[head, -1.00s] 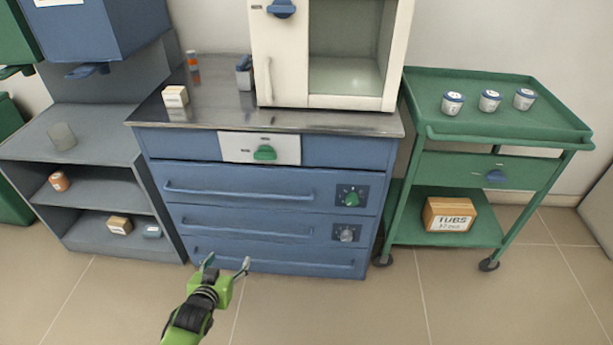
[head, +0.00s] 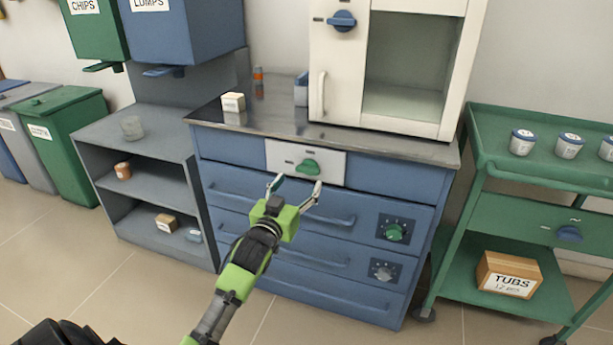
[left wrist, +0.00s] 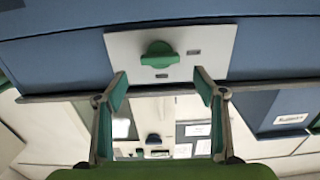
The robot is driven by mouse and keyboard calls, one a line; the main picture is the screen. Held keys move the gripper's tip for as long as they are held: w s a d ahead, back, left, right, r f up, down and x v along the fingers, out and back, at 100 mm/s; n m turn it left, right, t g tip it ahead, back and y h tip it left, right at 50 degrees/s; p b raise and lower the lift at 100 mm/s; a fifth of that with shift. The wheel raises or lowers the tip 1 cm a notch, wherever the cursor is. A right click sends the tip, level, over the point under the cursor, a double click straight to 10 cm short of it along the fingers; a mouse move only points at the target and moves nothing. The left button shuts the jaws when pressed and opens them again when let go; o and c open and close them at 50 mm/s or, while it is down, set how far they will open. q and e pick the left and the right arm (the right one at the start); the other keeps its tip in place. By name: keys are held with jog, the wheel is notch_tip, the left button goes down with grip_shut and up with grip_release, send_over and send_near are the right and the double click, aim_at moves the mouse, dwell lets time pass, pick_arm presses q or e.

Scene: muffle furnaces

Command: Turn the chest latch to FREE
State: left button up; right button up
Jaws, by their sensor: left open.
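The chest (head: 240,149) is blue, with drawers below a steel top. Its latch is a green knob (head: 308,167) on a white plate (head: 335,165) at the top front. The knob also shows in the left wrist view (left wrist: 159,55), on the plate with small marks too small to read. My left gripper (head: 296,190) is open and empty, just in front of and below the knob, apart from it. In the left wrist view the two fingertips (left wrist: 162,82) stand either side below the knob. My right gripper is not in view.
A white cabinet (head: 330,120) and a small box (head: 233,102) stand on the steel top. A green cart (head: 490,205) stands at the right. A grey shelf (head: 135,145) stands at the left. Drawer handles (head: 335,219) stick out below the latch. Floor in front is clear.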

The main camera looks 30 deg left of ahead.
aim_at(307, 171)
pick_arm(q)
jog(key=b+x, duration=0.1)
jog(key=x, duration=0.5)
jog(key=shift+w+a, duration=0.1)
jog(key=shift+w, duration=0.05)
jog(key=c, duration=1.1)
